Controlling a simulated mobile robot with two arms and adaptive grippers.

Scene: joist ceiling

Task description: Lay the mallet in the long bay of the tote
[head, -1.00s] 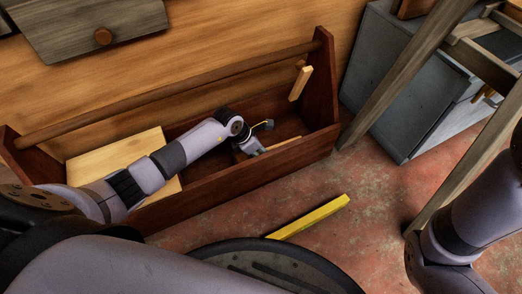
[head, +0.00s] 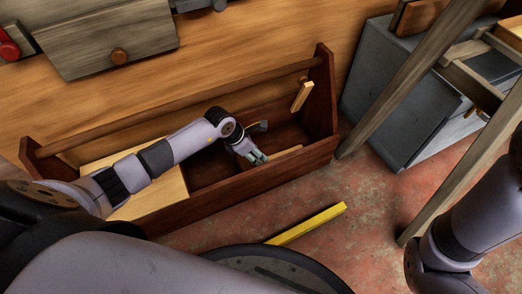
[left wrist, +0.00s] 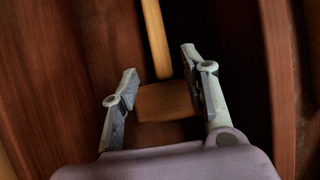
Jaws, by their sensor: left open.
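The tote (head: 225,192) is a long dark-red wooden box with a round carrying bar, standing on the floor by the wooden wall. The mallet's light handle (head: 286,153) shows inside the tote, along the front wall in the right part. In the left wrist view the mallet's brown head (left wrist: 165,101) lies between my finger pads, with its handle (left wrist: 155,38) running away from me. My left gripper (head: 258,157) reaches down into the tote and is open around the mallet head, seen also in the left wrist view (left wrist: 160,68). Contact under the head is hidden. My right gripper is out of view.
A light board (head: 150,185) covers the tote's left part. A small wooden piece (head: 302,96) is at its right end. A yellow bar (head: 307,223) lies on the floor in front. A grey cabinet (head: 405,105) and a wooden trestle (head: 410,80) stand right.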

